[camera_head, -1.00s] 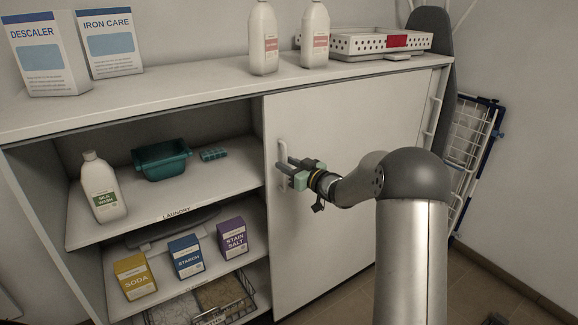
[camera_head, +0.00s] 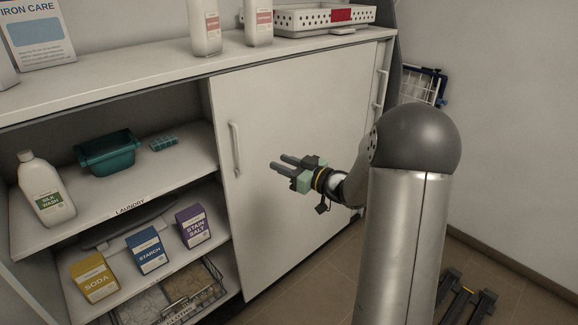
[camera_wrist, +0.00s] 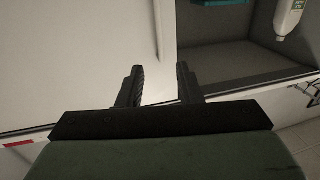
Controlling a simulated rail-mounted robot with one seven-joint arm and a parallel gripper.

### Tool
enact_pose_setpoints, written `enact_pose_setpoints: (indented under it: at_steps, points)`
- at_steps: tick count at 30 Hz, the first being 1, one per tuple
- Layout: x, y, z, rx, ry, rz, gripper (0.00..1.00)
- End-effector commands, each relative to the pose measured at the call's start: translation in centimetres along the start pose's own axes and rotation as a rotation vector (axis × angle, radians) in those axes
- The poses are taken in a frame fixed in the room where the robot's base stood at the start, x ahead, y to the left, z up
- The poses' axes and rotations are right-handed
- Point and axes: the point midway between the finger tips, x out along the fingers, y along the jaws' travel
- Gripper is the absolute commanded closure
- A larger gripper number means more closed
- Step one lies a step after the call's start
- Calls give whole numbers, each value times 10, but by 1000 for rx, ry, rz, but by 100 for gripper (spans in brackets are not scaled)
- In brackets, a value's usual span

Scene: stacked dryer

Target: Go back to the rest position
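My gripper (camera_head: 284,163) is in front of the white sliding door (camera_head: 295,120) of the cabinet, to the right of the door's vertical handle (camera_head: 236,149). The gripper is apart from the handle. Its two fingers are spread with nothing between them. In the wrist view the open fingers (camera_wrist: 160,85) also show empty, with the door panel (camera_wrist: 85,60) on the left and the open shelf on the right.
The open left part holds a white bottle (camera_head: 45,190), a teal basin (camera_head: 107,152), several boxes such as the starch box (camera_head: 148,250), and a wire basket (camera_head: 190,290). Bottles and a white tray (camera_head: 300,20) stand on top.

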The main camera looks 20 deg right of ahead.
Motion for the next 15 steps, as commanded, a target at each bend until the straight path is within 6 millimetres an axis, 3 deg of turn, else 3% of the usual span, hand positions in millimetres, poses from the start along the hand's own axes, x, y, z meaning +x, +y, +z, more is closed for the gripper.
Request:
enact_pose_setpoints:
  at_steps: [5,15]
  points:
    - [-14,0,0,0,1,0,68]
    - [-15,0,0,0,1,0,68]
